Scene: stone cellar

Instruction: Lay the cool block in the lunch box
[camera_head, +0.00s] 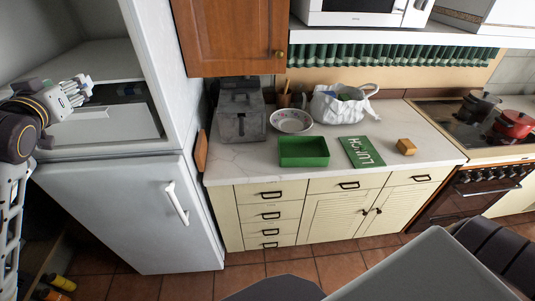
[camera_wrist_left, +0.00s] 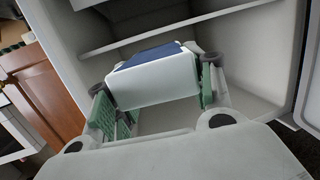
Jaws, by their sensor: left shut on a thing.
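The cool block (camera_wrist_left: 155,78), white with a blue top, shows in the left wrist view between the green finger pads of my left gripper (camera_wrist_left: 158,98). That gripper is shut on it. In the head view my left gripper (camera_head: 78,92) is at the far left, in front of the open upper part of the fridge; I cannot make out the block in it there. The lunch box (camera_head: 303,163) is an open green tray on the counter, and looks empty. Its green lid (camera_head: 362,152), lettered LUNCH, lies flat to its right. My right gripper is not in view.
The fridge (camera_head: 135,215) stands left of the counter (camera_head: 240,170). A grey container (camera_head: 240,112), a patterned bowl (camera_head: 291,121) and a white bag (camera_head: 340,106) stand behind the lunch box. A small yellow-brown block (camera_head: 406,147) lies right of the lid. Pots are on the stove (camera_head: 450,120).

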